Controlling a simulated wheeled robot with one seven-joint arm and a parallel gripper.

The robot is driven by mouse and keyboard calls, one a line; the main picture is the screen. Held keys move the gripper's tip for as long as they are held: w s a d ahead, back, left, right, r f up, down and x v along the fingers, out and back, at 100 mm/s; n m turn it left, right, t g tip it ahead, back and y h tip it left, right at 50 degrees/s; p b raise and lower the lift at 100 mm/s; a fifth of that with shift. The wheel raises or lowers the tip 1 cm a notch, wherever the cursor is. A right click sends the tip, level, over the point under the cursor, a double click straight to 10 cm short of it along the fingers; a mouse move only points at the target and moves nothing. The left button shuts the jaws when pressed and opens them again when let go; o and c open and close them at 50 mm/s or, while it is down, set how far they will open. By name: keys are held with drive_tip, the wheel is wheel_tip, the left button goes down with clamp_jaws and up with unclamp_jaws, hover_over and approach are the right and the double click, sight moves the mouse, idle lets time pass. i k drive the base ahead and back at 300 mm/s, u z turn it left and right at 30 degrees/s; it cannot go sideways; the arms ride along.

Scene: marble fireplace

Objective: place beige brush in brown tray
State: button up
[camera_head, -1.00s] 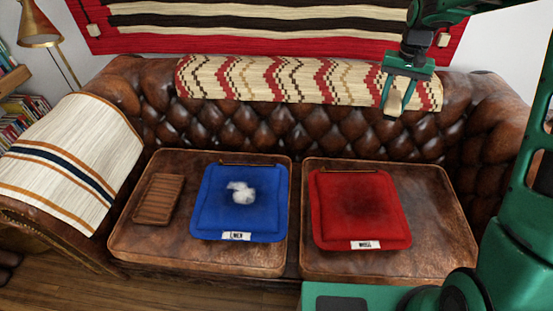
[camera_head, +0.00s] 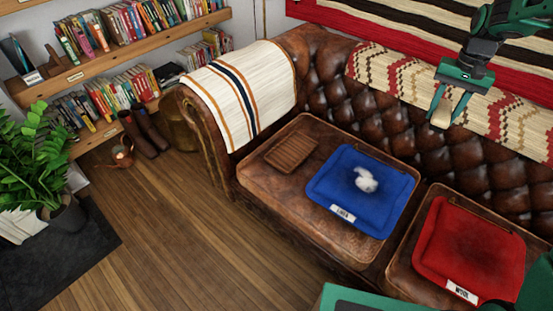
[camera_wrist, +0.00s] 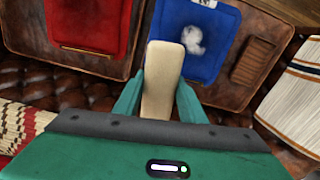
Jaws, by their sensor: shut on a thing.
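My gripper (camera_head: 447,108) is shut on the beige brush (camera_head: 442,114) and holds it in the air in front of the sofa's backrest, at the upper right of the head view. In the wrist view the brush (camera_wrist: 162,78) stands out between the two green fingers (camera_wrist: 158,100). The brown tray (camera_head: 292,152) is a ribbed, rectangular piece lying on the left sofa cushion, left of the blue cushion. It also shows at the right in the wrist view (camera_wrist: 254,62), apart from the brush. It looks empty.
A blue cushion (camera_head: 340,200) with a white fluffy clump (camera_head: 366,179) lies beside the tray. A red cushion (camera_head: 470,240) lies on the right seat. A striped throw (camera_head: 240,90) covers the left armrest. A patterned blanket (camera_head: 400,85) drapes the backrest.

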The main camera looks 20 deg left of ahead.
sight(293, 151)
drive_tip(key=z, duration=0.35)
drive_tip(key=i, duration=0.1)
drive_tip(key=u, duration=2.9)
drive_tip(key=i, duration=2.15)
drive_tip(key=z, duration=2.15)
